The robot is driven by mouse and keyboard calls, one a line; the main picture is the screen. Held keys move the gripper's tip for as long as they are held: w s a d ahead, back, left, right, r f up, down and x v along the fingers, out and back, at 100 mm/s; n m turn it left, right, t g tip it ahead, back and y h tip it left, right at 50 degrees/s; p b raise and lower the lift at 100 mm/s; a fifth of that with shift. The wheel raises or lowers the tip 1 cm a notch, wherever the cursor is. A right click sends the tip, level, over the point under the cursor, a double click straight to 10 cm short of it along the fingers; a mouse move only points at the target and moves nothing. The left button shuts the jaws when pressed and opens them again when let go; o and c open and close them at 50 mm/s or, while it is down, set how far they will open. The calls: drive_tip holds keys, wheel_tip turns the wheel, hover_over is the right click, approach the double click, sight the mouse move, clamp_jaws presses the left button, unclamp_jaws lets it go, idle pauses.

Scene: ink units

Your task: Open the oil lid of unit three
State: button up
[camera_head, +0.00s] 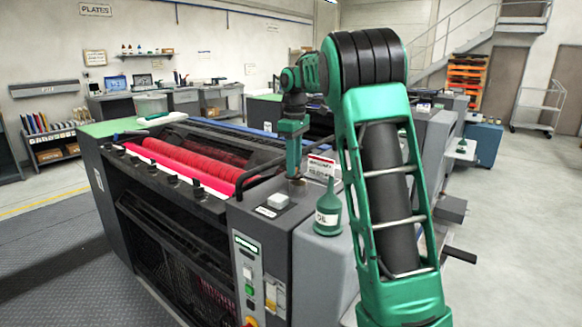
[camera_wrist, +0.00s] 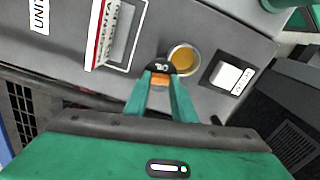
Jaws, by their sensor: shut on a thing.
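In the wrist view, a black oil lid (camera_wrist: 159,66) with white lettering is raised beside a round metal-rimmed filler opening (camera_wrist: 182,58) with amber oil visible inside. My gripper (camera_wrist: 160,88) is shut on the lid's orange tab, between its two green fingers. Whether the lid is hinged or loose cannot be told. In the head view, my gripper (camera_head: 296,177) points down at the top of the press's near end housing; the lid is too small to make out there. A "UNIT" label (camera_wrist: 39,14) is cut off, so its number is not shown.
A white-and-red sign (camera_head: 321,166) stands beside my gripper. A green oil can (camera_head: 328,211) stands on the grey housing. A white square button (camera_head: 279,201) is close to the opening. Red rollers (camera_head: 190,157) lie to the left.

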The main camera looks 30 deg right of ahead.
drive_tip(key=shift+w+r, duration=0.1)
drive_tip(key=o, duration=1.1)
drive_tip(key=shift+c, duration=0.2)
wheel_tip(320, 180, up, 11)
drive_tip(key=shift+f, duration=0.2)
